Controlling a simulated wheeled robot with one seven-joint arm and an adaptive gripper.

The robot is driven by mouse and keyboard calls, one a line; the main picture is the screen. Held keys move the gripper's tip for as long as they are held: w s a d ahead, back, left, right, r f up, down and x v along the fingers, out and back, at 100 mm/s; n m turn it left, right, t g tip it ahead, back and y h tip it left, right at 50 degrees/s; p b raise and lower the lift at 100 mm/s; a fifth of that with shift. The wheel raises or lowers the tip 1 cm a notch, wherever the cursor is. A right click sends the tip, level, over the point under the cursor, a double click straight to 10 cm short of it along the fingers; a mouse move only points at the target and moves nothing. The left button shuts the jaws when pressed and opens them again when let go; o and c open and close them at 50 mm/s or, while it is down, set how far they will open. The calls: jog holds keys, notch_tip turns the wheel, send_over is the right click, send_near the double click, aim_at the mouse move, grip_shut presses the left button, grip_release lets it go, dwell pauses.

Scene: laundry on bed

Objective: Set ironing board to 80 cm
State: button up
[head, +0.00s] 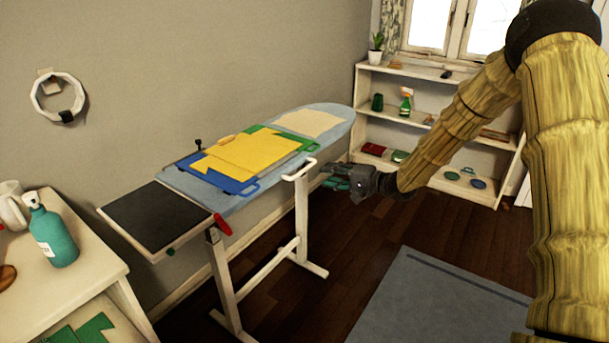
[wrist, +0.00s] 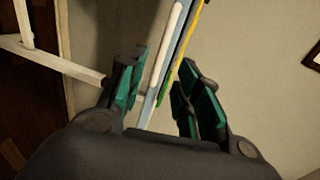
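The ironing board (head: 180,179) stands along the wall on white legs, with a pale blue top, a dark rest plate (head: 155,215) at its near end and a red lever (head: 222,224) under its edge. A white handle bar (head: 299,170) projects from its near long side. My gripper (head: 335,177) is just right of that handle, level with or slightly below the board top, apart from it as far as I can tell. In the wrist view, the fingers (wrist: 158,95) are spread with nothing between them; the board's edge (wrist: 172,55) shows beyond. No height marking is readable.
Yellow, green and blue folded pieces (head: 250,153) lie on the board. A white shelf (head: 430,80) stands at the back right. A side table (head: 90,275) with a teal bottle (head: 53,236) is at the left. A grey rug (head: 420,300) and open floor lie in front.

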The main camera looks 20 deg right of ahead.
aim_at(306, 170)
jog(key=x, duration=1)
jog(key=shift+w+a+r, duration=0.1)
jog(key=shift+w+a, duration=0.1)
jog(key=shift+w, duration=0.15)
grip_shut()
jog(key=shift+b, duration=0.3)
